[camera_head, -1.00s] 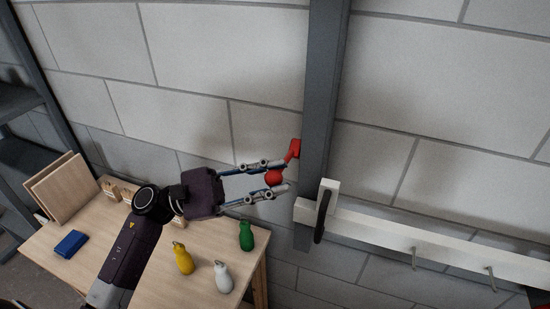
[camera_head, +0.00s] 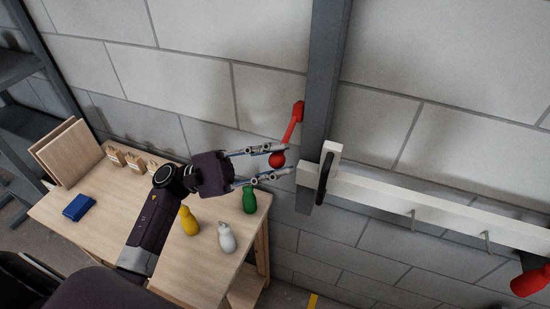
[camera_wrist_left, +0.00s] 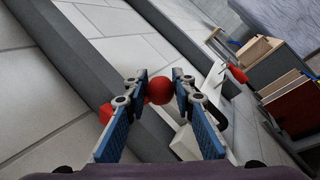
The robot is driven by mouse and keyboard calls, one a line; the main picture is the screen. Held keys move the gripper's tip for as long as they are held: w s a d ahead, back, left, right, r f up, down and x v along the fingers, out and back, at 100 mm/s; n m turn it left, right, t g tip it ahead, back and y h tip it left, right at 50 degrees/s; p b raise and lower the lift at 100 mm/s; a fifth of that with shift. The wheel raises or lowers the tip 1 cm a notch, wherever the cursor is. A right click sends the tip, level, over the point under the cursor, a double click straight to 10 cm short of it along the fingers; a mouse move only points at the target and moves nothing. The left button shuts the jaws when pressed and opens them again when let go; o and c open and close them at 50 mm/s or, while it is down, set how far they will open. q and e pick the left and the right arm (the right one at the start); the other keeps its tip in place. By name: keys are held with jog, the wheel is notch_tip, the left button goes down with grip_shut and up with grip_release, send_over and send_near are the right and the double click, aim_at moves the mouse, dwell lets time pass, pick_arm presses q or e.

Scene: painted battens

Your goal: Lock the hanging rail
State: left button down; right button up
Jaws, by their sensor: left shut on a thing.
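A red lever (camera_head: 291,128) with a round red knob (camera_head: 277,160) is mounted on the grey upright post (camera_head: 325,90). It slants down and left from its pivot. My left gripper (camera_head: 285,161) is shut on the knob; the left wrist view shows the red knob (camera_wrist_left: 159,90) between the fingers. The white hanging rail (camera_head: 440,205) runs right from the post, with hooks below it. A black handle (camera_head: 325,178) stands at its left end. A second red lever (camera_head: 531,281) shows partly at the right edge. My right gripper is out of view.
A wooden table (camera_head: 120,215) stands at lower left with yellow (camera_head: 188,221), white (camera_head: 227,238) and green (camera_head: 249,200) bottle shapes, a blue block (camera_head: 79,207) and leaning boards (camera_head: 65,152). A grey shelf rack (camera_head: 25,120) is at far left. A block wall stands behind.

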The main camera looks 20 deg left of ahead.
pick_arm(q)
jog(key=shift+d+f, duration=0.1)
jog(key=shift+f, duration=0.45)
jog(key=c, duration=1.7)
grip_release()
jog(key=shift+o, duration=0.4)
jog(key=shift+r, duration=0.1)
jog(key=shift+w, duration=0.2)
jog(key=v, duration=1.2)
jog(key=shift+r, duration=0.2)
jog(key=shift+s, duration=0.1)
